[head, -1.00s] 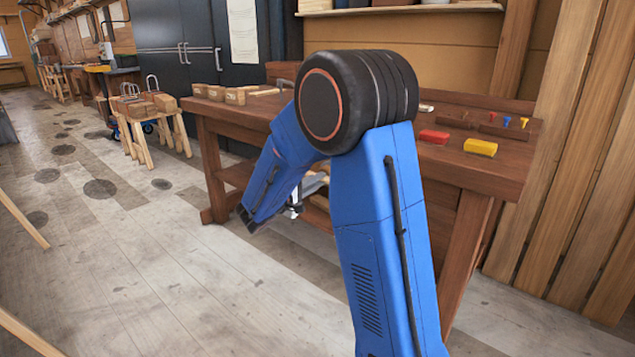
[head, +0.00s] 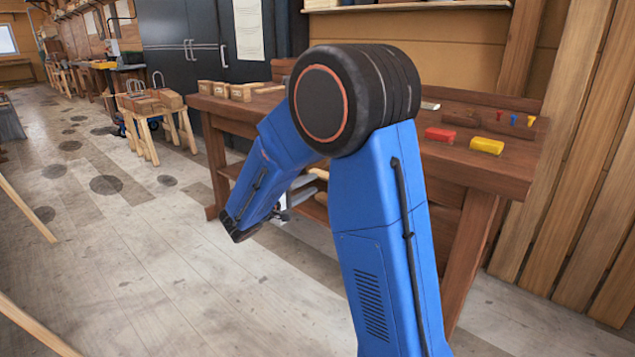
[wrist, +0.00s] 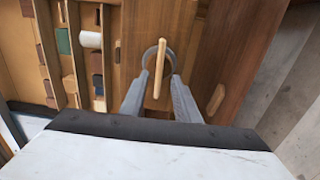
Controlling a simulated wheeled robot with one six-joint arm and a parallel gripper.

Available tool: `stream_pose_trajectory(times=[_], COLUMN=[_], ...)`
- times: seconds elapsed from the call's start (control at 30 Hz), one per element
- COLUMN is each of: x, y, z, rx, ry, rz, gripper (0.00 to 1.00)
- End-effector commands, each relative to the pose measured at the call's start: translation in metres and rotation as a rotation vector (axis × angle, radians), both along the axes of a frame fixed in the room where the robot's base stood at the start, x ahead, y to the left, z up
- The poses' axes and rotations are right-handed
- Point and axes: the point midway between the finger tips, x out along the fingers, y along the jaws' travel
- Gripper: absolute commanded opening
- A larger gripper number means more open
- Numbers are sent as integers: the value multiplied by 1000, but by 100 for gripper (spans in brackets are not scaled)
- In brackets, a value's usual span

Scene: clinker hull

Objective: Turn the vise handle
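The vise handle (wrist: 158,72) is a light wooden bar, upright in the wrist view, in front of a round grey metal part on the brown wooden bench. My gripper (wrist: 158,83) is open, with one grey finger on each side of the bar. Gaps show between the bar and both fingers, and I see no contact. In the head view my blue arm covers the bench front, and only a grey part of the gripper shows beside the forearm. I cannot make out the vise clearly there.
The workbench (head: 500,168) carries a red block (head: 440,135), a yellow block (head: 487,145) and several wooden blocks. Another light wooden piece (wrist: 216,99) lies right of my fingers in the wrist view. Open floor (head: 150,270) lies left of the bench.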

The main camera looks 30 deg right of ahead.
Motion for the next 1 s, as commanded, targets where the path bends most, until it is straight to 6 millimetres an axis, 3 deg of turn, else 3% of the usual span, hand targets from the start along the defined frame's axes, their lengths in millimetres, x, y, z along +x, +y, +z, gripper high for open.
stream_pose_trajectory(times=[0.5,0.7,1.0], x=[-29,-35,-37], y=[82,98,103], z=[0,-1,-1], rx=[1,1,1], ry=[0,0,0], rz=[4,2,0], gripper=[29,29,29])
